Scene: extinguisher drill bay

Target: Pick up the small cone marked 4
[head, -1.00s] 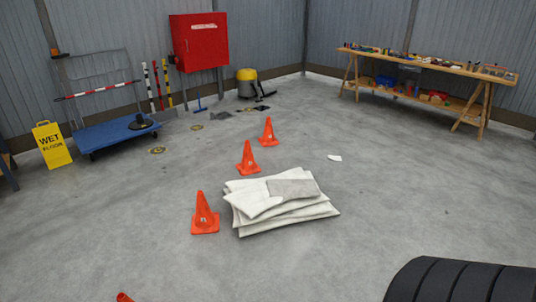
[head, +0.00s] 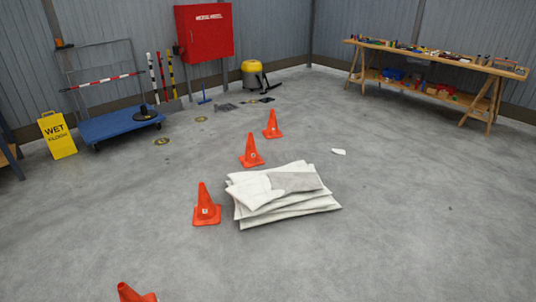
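Several small orange cones stand in a slanting row on the grey floor in the head view. The nearest cone (head: 136,293) is cut off by the bottom edge. Another cone (head: 206,207) stands left of a pile of white sacks, a third cone (head: 251,152) stands just behind the pile, and the farthest cone (head: 272,125) stands beyond it. Pale number labels show on the upright cones, but they are too small to read, so I cannot tell which is marked 4. Neither of my grippers is in view.
The stacked white sacks (head: 284,213) lie right of the cones. A blue trolley (head: 110,127) and yellow wet-floor sign (head: 58,136) stand at left. A yellow vacuum (head: 254,75) and workbench (head: 440,58) stand at the back. Floor at right is clear, apart from a white scrap (head: 338,152).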

